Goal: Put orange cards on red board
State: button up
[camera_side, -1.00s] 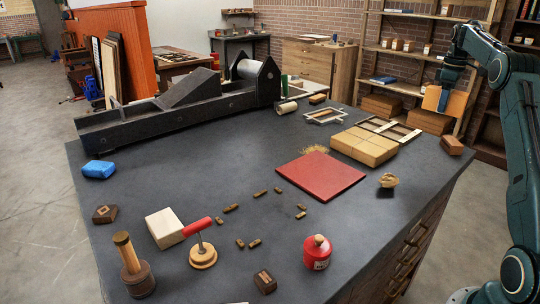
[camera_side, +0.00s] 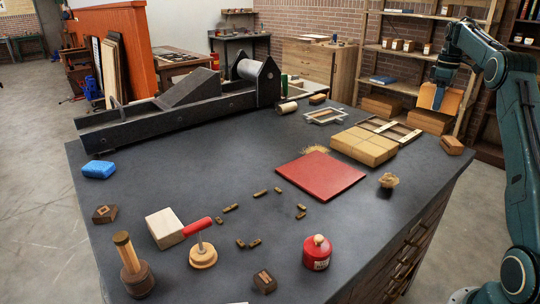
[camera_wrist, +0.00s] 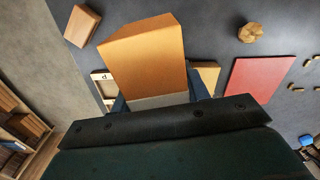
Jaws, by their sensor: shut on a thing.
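My gripper (camera_side: 439,97) is shut on an orange card stack (camera_side: 427,97), held up in the air beyond the table's right edge in the side view. The orange cards (camera_wrist: 147,65) fill the upper middle of the wrist view, between the gripper's fingers (camera_wrist: 155,100). The red board (camera_side: 321,176) lies flat on the dark table in the side view, with nothing on it. The red board (camera_wrist: 262,88) also shows to the right of the cards in the wrist view. The cards are well apart from the board.
A tan block stack (camera_side: 362,146) and a wooden frame (camera_side: 398,130) lie behind the board. A red jar (camera_side: 317,252), a round brown-tan item (camera_side: 388,180) and several small wooden blocks (camera_side: 254,243) surround it. A long black press (camera_side: 180,110) stands at the back left.

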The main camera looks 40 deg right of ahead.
jog(key=w+a+n, duration=0.4)
jog(key=w+a, duration=0.8)
jog(key=a, duration=0.3)
jog(key=r+n, duration=0.1)
jog(key=n, duration=0.2)
send_over(320, 171)
jog(key=shift+s+f, duration=0.15)
jog(key=shift+f, duration=9.7)
jog(key=shift+f, duration=0.15)
jog(key=o, duration=1.2)
notch_tip(320, 171, up, 12)
jog(key=shift+r, duration=0.15)
